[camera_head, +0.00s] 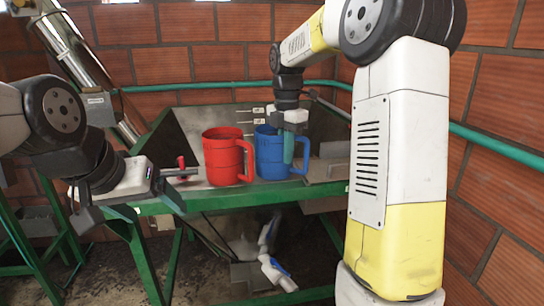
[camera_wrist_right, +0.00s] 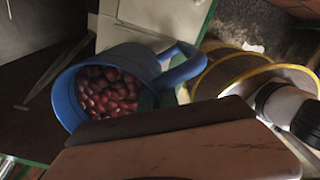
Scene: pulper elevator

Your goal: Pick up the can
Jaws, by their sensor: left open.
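A red can (camera_head: 223,158) with a side handle stands on the green-framed table. A blue can (camera_head: 268,158) with a handle on its right stands close beside it. In the right wrist view the blue can (camera_wrist_right: 66,104) shows from above, holding many dark red cherries. My right gripper (camera_head: 289,148) points down at the blue can's right side, by the handle; a teal finger shows there. Whether it touches the can or is closed is unclear. My left gripper (camera_head: 182,173) is open and empty, left of the red can, level with its lower part.
The green table frame (camera_head: 225,199) runs below the cans. A small red-topped part (camera_head: 181,162) is near my left gripper. A sloped metal tube (camera_head: 85,60) stands at the back left. Brick walls (camera_head: 230,60) with a green pipe (camera_head: 160,88) close in behind.

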